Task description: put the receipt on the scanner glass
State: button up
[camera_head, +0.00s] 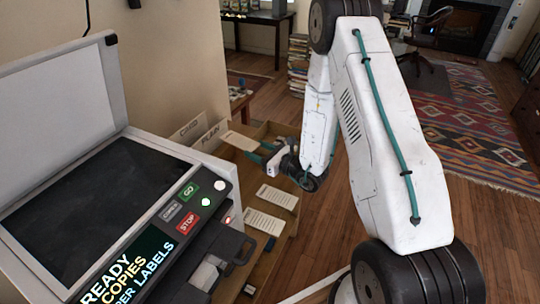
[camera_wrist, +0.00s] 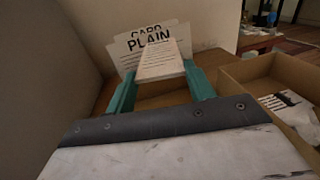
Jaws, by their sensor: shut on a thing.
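My gripper (camera_head: 258,150) is shut on a pale printed paper slip (camera_head: 240,141), which sticks out from its fingertips to the left. In the wrist view, the slip (camera_wrist: 162,62) sits between the two teal fingers, in front of the PLAIN card. It looks like a receipt, but its print is too small to read. The scanner glass (camera_head: 90,200) is the dark, bare panel of the copier at left, with its lid (camera_head: 60,105) raised. My gripper is to the right of the glass, beyond the copier's side.
Cards marked CARD and PLAIN (camera_head: 212,138) stand by the wall. The button panel (camera_head: 185,208) edges the glass.

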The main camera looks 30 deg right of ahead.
jog(key=s+d+f, duration=0.1)
jog(key=s+d, duration=0.1)
jog(key=s+d+f, duration=0.3)
jog(key=s+d, duration=0.1)
jog(key=d, duration=0.1)
jog(key=shift+d+f, duration=0.1)
jog(key=shift+f, duration=0.15)
jog(key=s+d+f+y, duration=0.1)
jog(key=s+d+f, duration=0.1)
jog(key=s, duration=0.8)
jog(key=s+d+f+n+g, duration=0.1)
jog(key=s+d+f, duration=0.2)
jog(key=s, duration=0.6)
jog(key=shift+s+d+y, duration=0.35)
jog(key=shift+d+y, duration=0.05)
jog(key=shift+d, duration=0.55)
jog(key=w+f, duration=0.2)
jog(key=w, duration=0.6)
jog(key=w+d+f, duration=0.1)
jog(key=w+f, duration=0.1)
jog(key=w, duration=0.6)
jog(key=shift+d+f, duration=0.25)
jog(key=shift+d, duration=0.05)
